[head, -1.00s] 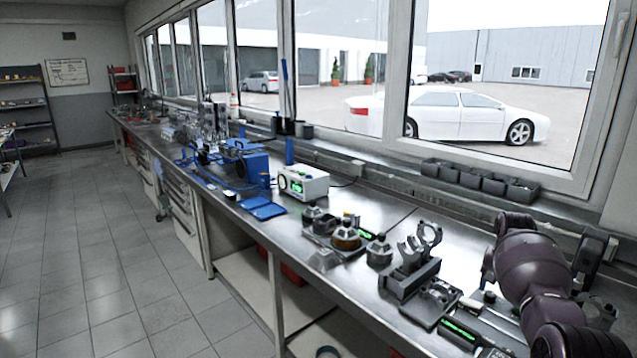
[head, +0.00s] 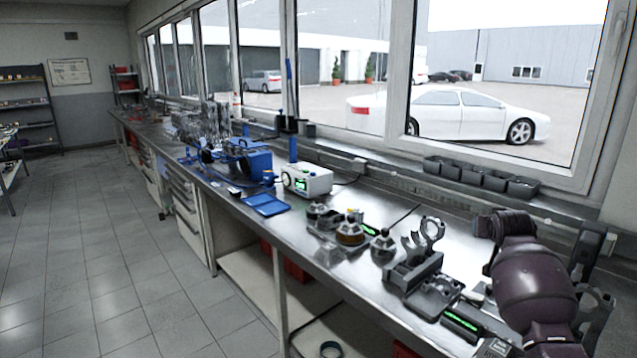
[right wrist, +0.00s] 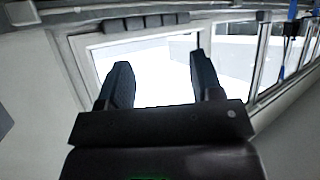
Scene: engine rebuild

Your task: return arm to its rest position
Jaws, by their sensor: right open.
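My right arm (head: 532,285) comes in at the lower right of the head view, dark purple, over the right end of the workbench (head: 465,222). In the right wrist view my right gripper (right wrist: 162,82) is open, its two dark fingers wide apart with nothing between them. Behind the fingers are the bright window and its frame, seen upside down. My left gripper and left arm are not in view.
On the bench near the arm stand a grey bracket holder (head: 413,268), round metal parts (head: 350,232) and a white instrument box (head: 307,180). Dark bins (head: 480,178) line the window sill. The tiled floor (head: 100,250) at left is clear.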

